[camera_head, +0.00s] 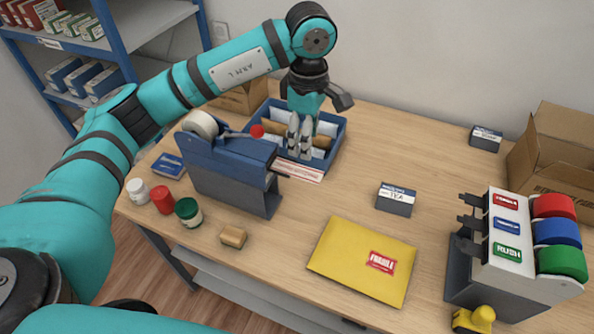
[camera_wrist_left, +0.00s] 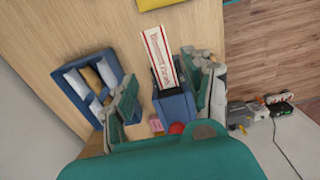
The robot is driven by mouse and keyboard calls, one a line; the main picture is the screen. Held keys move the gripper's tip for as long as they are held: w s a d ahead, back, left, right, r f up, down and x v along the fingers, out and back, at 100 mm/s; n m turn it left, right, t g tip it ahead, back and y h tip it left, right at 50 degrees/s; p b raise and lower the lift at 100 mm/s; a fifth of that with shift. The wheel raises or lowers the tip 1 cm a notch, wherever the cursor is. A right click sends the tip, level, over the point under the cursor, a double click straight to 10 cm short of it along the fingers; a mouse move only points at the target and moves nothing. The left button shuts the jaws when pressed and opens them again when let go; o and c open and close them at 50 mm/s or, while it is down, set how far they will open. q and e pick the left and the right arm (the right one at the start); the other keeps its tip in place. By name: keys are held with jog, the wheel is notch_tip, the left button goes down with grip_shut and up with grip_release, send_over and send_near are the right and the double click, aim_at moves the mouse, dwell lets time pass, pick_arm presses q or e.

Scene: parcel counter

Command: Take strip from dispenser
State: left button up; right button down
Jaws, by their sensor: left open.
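The blue tape dispenser (camera_head: 232,170) with a white roll stands at the left of the counter. A white strip with red print (camera_head: 299,170) sticks out from its front end; it also shows in the left wrist view (camera_wrist_left: 160,57). My left gripper (camera_head: 299,148) is open and empty, pointing down behind the strip in the head view. In the left wrist view its two fingers (camera_wrist_left: 165,88) stand apart on either side of the dispenser (camera_wrist_left: 177,110) and the strip's base. I cannot tell whether they touch anything. My right gripper is not in view.
A blue tray (camera_head: 336,146) with packets lies behind the gripper. Jars (camera_head: 188,212) and a small wooden block (camera_head: 233,237) stand in front of the dispenser. A yellow envelope (camera_head: 350,275) and dark box (camera_head: 395,200) lie mid-counter. A three-roll label stand (camera_head: 507,265) is at right.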

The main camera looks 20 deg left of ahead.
pick_arm(q)
jog(key=b, duration=0.2)
send_over(306, 173)
notch_tip(306, 173, down, 6)
jog(key=shift+r, duration=0.15)
notch_tip(306, 173, down, 4)
jog(key=b, duration=0.4)
jog(key=shift+f, duration=0.2)
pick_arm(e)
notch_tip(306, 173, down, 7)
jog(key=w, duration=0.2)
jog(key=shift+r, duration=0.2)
pick_arm(q)
jog(key=shift+r, duration=0.1)
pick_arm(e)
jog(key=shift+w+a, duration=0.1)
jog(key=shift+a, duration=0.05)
pick_arm(q)
jog(key=c, duration=0.6)
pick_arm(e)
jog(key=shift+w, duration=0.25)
